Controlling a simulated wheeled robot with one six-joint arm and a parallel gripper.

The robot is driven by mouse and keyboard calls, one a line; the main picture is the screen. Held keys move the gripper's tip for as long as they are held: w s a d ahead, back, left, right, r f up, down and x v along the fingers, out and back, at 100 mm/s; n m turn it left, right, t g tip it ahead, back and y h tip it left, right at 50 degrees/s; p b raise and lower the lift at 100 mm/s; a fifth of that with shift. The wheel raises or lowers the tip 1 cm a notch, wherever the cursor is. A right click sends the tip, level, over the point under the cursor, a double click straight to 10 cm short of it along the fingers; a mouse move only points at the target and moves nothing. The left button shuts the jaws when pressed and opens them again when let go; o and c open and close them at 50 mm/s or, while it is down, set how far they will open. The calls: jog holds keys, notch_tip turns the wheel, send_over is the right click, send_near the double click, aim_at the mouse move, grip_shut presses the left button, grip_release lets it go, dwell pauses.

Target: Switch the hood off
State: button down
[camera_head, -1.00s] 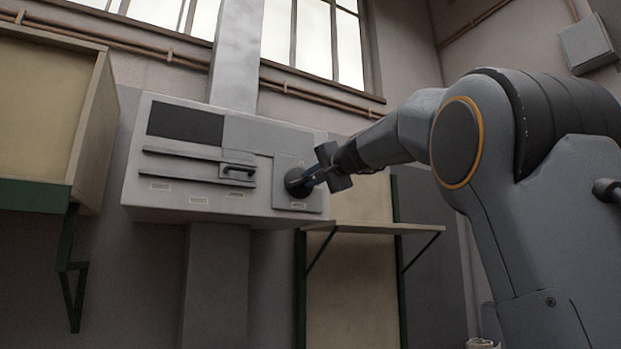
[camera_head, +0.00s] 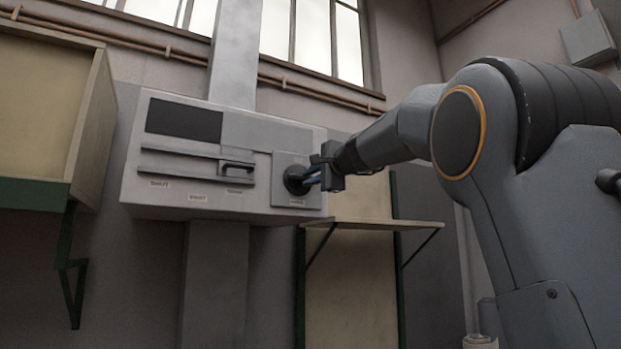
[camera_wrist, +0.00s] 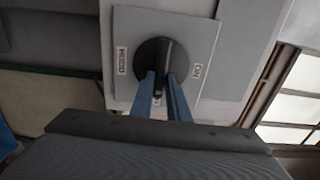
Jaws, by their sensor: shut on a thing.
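The hood's control box (camera_head: 170,205) is a pale grey unit on the wall. At its right end is a square plate with a round dark rotary knob (camera_head: 294,180). In the wrist view the knob (camera_wrist: 158,52) has a raised bar grip, with small labels on the plate, one seeming to read HOOD. My gripper (camera_head: 312,178) is at the knob; in the wrist view its two blue fingers (camera_wrist: 161,82) are shut on the knob's bar, one on each side. The knob's exact setting cannot be told.
A slotted panel with a dark handle (camera_head: 237,168) is left of the knob. A shelf (camera_head: 370,225) on green brackets is below right of the box. A cabinet (camera_head: 50,120) hangs at left. A grey duct (camera_head: 236,55) rises above the box, beside pipes and windows.

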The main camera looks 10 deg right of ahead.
jog(key=c, duration=1.7)
grip_release()
jog(key=shift+b+v, duration=1.65)
jog(key=shift+v, duration=2.25)
jog(key=shift+d, duration=0.1)
jog(key=shift+f, duration=0.1)
